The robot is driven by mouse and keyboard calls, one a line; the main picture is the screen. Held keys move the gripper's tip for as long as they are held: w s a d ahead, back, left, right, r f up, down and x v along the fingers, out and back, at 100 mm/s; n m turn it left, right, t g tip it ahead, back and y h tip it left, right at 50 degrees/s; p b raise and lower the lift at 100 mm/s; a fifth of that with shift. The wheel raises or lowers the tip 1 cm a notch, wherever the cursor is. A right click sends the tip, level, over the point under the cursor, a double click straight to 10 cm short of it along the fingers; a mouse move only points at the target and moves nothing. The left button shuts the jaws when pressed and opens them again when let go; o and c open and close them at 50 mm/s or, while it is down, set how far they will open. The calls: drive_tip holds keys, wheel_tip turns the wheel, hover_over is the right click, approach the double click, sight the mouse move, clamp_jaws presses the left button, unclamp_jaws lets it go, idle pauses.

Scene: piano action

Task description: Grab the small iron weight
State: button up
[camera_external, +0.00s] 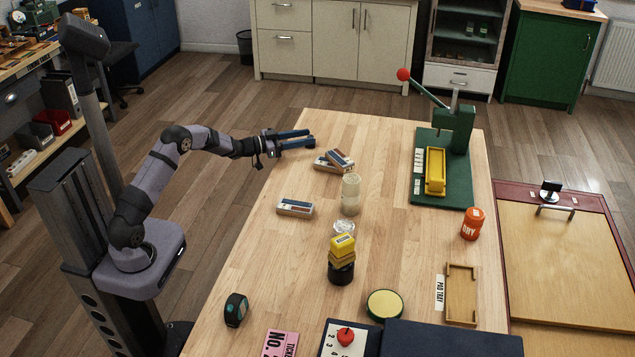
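I cannot make out for certain which thing is the small iron weight. A dark round piece (341,271) stands on the wooden table (270,265) near its middle, with yellow blocks (342,248) stacked on it. It is the closest match by colour, but its material cannot be told. My gripper (311,137) is above the far left part of the table, with its two blue fingers apart and nothing visible between them. It is well away from the dark piece, toward the back.
Striped blocks (334,161) lie just below my gripper in the picture, and another (295,208) lies nearer. A pale cylinder (351,195) stands mid-table. A green lever press (452,150) stands back right. An orange can (472,224) and wooden tray (461,293) are at right.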

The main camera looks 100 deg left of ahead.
drive_tip(key=shift+x, duration=1.35)
clamp_jaws()
drive_tip(key=shift+r, duration=0.1)
